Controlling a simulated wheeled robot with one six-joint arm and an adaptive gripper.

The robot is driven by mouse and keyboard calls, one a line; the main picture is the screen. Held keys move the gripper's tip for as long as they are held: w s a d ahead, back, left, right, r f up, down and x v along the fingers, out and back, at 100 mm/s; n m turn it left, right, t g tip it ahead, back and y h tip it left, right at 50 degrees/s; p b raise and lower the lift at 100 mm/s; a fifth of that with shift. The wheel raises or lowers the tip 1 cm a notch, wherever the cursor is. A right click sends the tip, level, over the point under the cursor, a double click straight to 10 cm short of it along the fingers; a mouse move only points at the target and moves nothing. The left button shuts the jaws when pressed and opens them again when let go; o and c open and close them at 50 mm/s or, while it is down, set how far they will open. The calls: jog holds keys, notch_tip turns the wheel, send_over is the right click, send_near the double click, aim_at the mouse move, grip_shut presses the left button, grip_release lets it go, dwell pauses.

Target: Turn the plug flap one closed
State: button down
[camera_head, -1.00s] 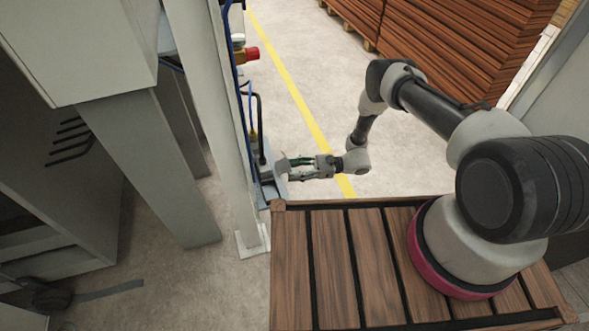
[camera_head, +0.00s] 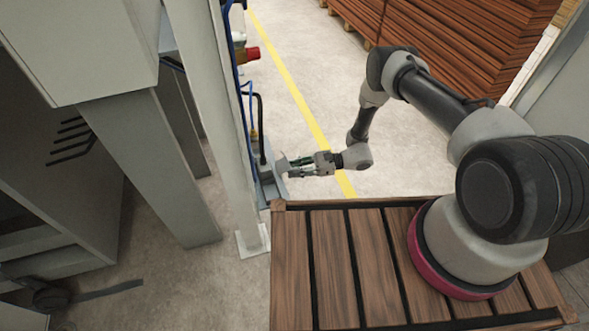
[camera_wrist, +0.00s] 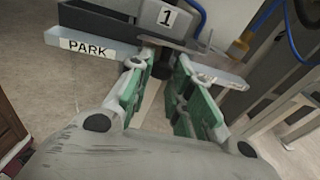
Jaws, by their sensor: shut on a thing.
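Plug flap one appears as a flat grey plate (camera_wrist: 215,72) under a grey box marked "1" (camera_wrist: 168,16) in the wrist view. My gripper (camera_wrist: 165,62), with green-padded fingers, is shut on this flap, and the fingertips partly hide it. A dark round part shows between the fingertips. In the head view my gripper (camera_head: 289,165) is at the light grey flap (camera_head: 281,164), low on the machine's side. The flap's exact angle is hard to tell there.
A grey ledge labelled PARK (camera_wrist: 90,46) is close left of the fingers. Blue and black hoses (camera_head: 259,125) run beside a pale post (camera_head: 222,130). My wooden-slatted base is below right. Open floor (camera_head: 300,110) with a yellow line lies beyond.

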aim_at(284, 164)
jog(key=r+h, duration=0.1)
jog(key=h, duration=0.1)
jog(key=r+h, duration=0.1)
jog(key=h, duration=0.1)
jog(key=a+r+n+t+h, duration=0.1)
jog(key=h, duration=0.1)
jog(key=shift+s+r+h, duration=0.15)
jog(key=shift+r+h, duration=0.25)
jog(key=h, duration=0.1)
jog(key=a+r+h, duration=0.1)
jog(key=h, duration=0.1)
jog(key=shift+s+r+t, duration=0.15)
jog(key=shift+r+t, duration=0.05)
jog(key=shift+t, duration=0.2)
jog(key=shift+s+a+r+n+t+h, duration=0.1)
jog(key=shift+a+r+n+t+h, duration=0.2)
jog(key=shift+h, duration=0.6)
jog(key=shift+s+a+r+t+h, duration=0.1)
jog(key=shift+a+h, duration=0.3)
jog(key=shift+h, duration=0.5)
jog(key=c, duration=1.3)
grip_release()
jog(key=shift+r, duration=0.1)
